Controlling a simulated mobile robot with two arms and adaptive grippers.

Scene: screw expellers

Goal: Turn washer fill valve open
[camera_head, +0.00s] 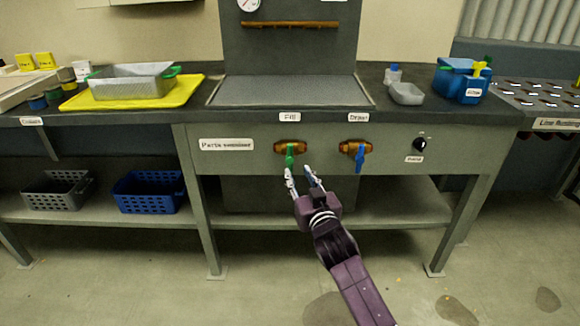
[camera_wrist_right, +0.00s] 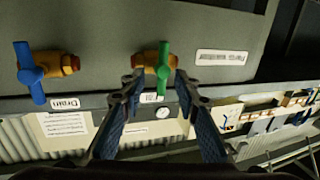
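The fill valve is a brass body (camera_head: 281,148) with a green handle (camera_head: 290,155), under the "Fill" label on the parts washer's front panel. The handle hangs straight down. In the right wrist view the green handle (camera_wrist_right: 164,68) shows beyond and between my fingertips. My right gripper (camera_head: 302,172) is open just below and in front of the handle; I cannot tell whether it touches it. It also shows in the right wrist view (camera_wrist_right: 158,85) with its fingers apart and nothing between the pads. My left gripper is not in view.
A drain valve with a blue handle (camera_head: 360,157) sits right of the fill valve, also pointing down. A black knob (camera_head: 420,144) is farther right. The counter edge overhangs the panel. A lower shelf (camera_head: 400,208) and a blue basket (camera_head: 150,193) lie below.

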